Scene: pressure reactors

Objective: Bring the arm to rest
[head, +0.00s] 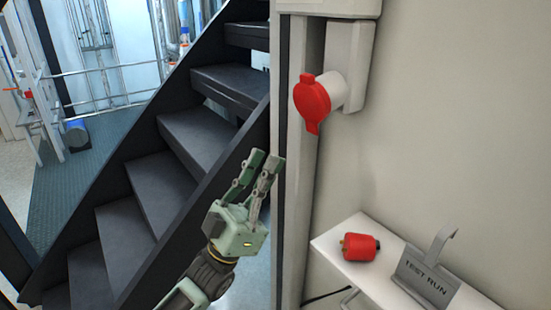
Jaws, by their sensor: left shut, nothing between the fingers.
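My left gripper (262,166) is green-grey and comes up from the bottom of the head view, with its fingers pointing up. It is shut, with nothing between its fingers. It shows in front of the dark staircase, left of the wall's edge, and appears to touch nothing. My right gripper is not in view.
A white wall socket with a red cap (313,100) sticks out to the upper right of the gripper. Dark stairs (155,188) rise behind.

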